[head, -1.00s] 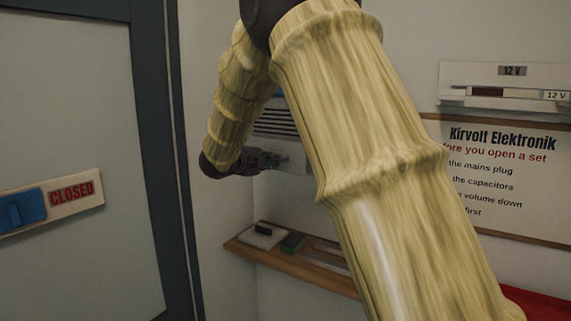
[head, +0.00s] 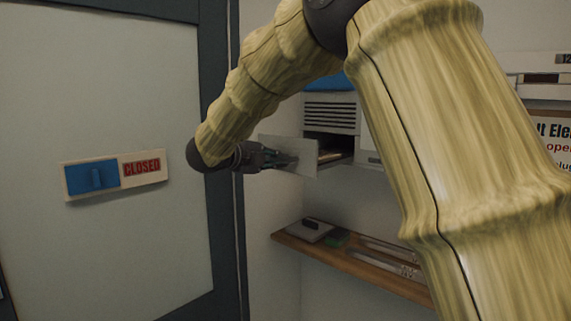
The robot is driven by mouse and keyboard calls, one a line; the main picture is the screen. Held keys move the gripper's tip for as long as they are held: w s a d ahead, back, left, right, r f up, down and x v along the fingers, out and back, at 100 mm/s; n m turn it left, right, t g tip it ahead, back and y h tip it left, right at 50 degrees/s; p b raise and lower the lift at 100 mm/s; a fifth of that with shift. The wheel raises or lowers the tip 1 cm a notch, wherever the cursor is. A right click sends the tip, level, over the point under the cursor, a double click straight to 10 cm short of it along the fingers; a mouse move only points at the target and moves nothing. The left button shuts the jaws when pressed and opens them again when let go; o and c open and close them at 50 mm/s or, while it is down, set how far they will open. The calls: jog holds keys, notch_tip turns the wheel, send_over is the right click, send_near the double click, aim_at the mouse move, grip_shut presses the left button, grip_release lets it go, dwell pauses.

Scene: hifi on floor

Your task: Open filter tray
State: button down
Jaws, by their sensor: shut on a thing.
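The filter tray (head: 287,152) shows in the head view as a pale front panel standing out from a wall unit (head: 330,115) with dark louvre slots. Behind the panel is a dark opening with something brownish (head: 328,154) inside. My gripper (head: 276,159) is at the panel's face, shut on the tray's front. The handle and the fingertips' exact hold are too small and dark to make out. My arm hides the right part of the unit.
A wooden shelf (head: 345,262) with a pale block (head: 306,230) and other small items lies below the tray. At left is a door (head: 100,260) with a blue slider (head: 92,178) and a CLOSED sign (head: 142,167). A printed notice (head: 553,150) hangs at right.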

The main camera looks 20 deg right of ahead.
jog(key=shift+s+a, duration=0.15)
jog(key=shift+a, duration=0.15)
jog(key=shift+d, duration=0.1)
jog(key=c, duration=1.5)
grip_release()
jog(key=shift+c, duration=0.2)
jog(key=v, duration=1.2)
